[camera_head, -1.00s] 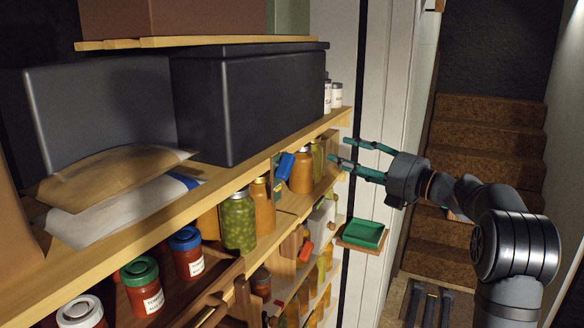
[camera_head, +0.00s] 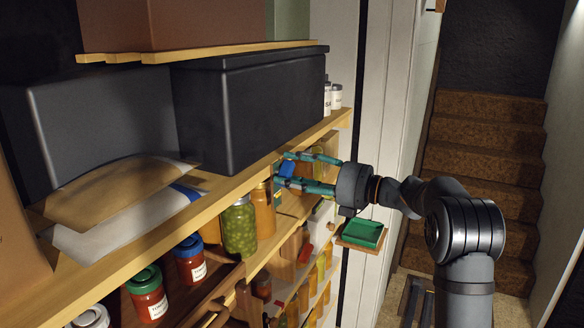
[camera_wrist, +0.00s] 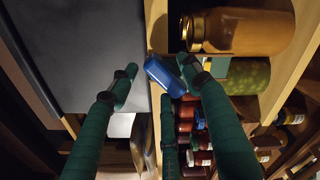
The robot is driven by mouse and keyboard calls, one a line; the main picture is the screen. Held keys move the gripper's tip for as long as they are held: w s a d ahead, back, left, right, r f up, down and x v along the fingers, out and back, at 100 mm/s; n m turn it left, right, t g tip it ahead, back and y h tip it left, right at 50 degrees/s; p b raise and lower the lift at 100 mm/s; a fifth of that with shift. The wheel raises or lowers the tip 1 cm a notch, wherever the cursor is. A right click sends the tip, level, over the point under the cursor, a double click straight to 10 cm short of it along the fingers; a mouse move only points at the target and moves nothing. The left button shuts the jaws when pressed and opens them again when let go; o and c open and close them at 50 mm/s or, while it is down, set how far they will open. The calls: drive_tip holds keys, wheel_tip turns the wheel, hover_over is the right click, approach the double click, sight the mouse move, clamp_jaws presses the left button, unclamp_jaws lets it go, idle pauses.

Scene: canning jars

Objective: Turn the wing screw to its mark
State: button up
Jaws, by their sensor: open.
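A blue part (camera_head: 287,168), which looks like the wing screw, is at the shelf in the head view. In the wrist view the blue wing (camera_wrist: 164,76) sits tilted between the fingertips, closer to the right finger. I cannot make out the mark.
Jars stand close by: a pickle jar (camera_head: 239,226), an orange jar (camera_head: 264,210), and a gold-lidded jar (camera_wrist: 240,31) beside the right finger. A large black box (camera_head: 245,110) sits on the upper shelf. A green tray (camera_head: 363,234) is below the gripper. The stairs side is open.

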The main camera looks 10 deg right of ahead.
drive_tip(key=shift+w+a, duration=0.1)
drive_tip(key=shift+c, duration=0.9)
drive_tip(key=c, duration=1)
